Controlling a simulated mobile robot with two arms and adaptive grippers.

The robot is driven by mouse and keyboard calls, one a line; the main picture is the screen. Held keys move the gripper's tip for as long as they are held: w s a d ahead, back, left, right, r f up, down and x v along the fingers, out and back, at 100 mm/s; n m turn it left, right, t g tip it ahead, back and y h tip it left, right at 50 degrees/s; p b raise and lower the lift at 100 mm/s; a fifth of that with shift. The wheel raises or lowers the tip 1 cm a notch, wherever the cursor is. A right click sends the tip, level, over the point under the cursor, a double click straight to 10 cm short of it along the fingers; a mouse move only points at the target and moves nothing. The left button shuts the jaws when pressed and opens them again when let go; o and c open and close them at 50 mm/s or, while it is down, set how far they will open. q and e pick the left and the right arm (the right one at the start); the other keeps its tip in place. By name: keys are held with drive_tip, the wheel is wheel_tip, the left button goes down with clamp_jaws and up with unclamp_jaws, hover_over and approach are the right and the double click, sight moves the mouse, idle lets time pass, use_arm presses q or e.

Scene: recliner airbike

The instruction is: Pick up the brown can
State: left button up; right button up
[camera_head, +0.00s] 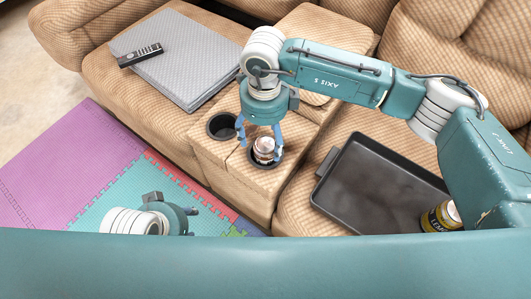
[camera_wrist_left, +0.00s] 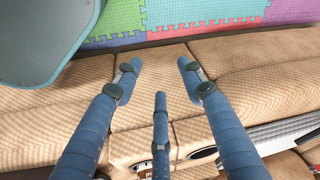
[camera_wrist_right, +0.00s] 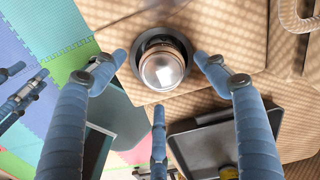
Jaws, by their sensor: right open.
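A can with a silver top and a partly brown side (camera_head: 264,149) stands in the front cup holder of the sofa console. It shows from above in the right wrist view (camera_wrist_right: 163,66), inside the dark round holder. My right gripper (camera_head: 260,140) is above the can, fingers pointing down and spread apart. In the right wrist view, its fingertips (camera_wrist_right: 161,58) lie on both sides of the can, with gaps, and a third finger is below it. My left gripper (camera_head: 192,212) is low at the left, fingers open and empty in the left wrist view (camera_wrist_left: 160,66).
An empty cup holder (camera_head: 221,126) is beside the can's holder. A dark tray (camera_head: 372,190) lies on the right seat, with a yellow-labelled can (camera_head: 440,217) at its edge. A grey cushion (camera_head: 178,62) bears a remote (camera_head: 140,55). Foam mats (camera_head: 75,165) cover the floor at left.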

sight(265, 143)
wheel_tip(265, 143, down, 2)
drive_tip(key=shift+d+f+b, duration=0.1)
drive_tip(key=shift+f+b, duration=0.15)
drive_tip(key=shift+b, duration=0.05)
wheel_tip(265, 143, down, 2)
drive_tip(key=shift+w, duration=0.1)
drive_tip(key=shift+f, duration=0.15)
drive_tip(key=c, duration=1.6)
use_arm(q)
drive_tip(key=shift+w+d+t, duration=0.15)
drive_tip(key=shift+w+t, duration=0.1)
drive_tip(key=shift+w, duration=0.35)
drive_tip(key=shift+w+d+t, duration=0.15)
drive_tip(key=shift+w+t, duration=0.1)
drive_tip(key=shift+w, duration=0.35)
use_arm(e)
drive_tip(key=shift+r, duration=0.2)
